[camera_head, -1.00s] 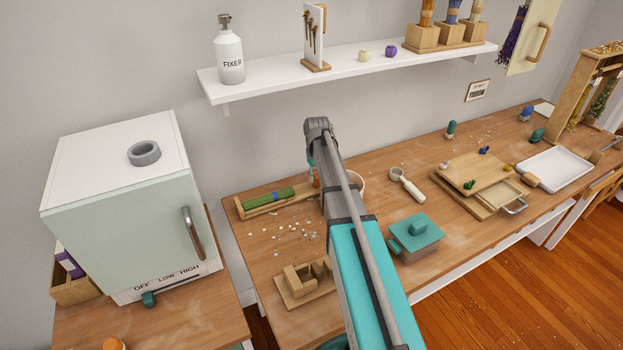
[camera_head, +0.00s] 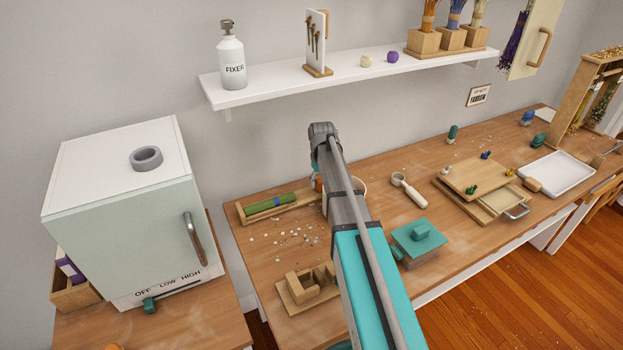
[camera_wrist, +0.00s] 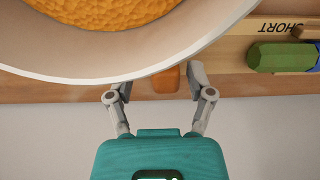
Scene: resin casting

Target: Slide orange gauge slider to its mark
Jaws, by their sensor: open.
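In the wrist view, an orange block (camera_wrist: 167,80), seemingly the gauge slider, is partly hidden by the pale bowl's rim. My gripper (camera_wrist: 160,82) is open, with one finger on each side of the block. Contact cannot be told. In the head view, the wooden gauge tray (camera_head: 243,215) holds the green roll (camera_head: 268,204) on the back of the bench. A bit of orange (camera_head: 317,184) shows beside my arm, which hides most of that spot.
A pale bowl (camera_wrist: 120,75) of orange grains fills the top of the wrist view, close to the fingers. White bits litter the bench (camera_head: 262,270) before the gauge. A wooden block fixture (camera_head: 300,288) and a teal lidded box (camera_head: 418,240) flank my arm.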

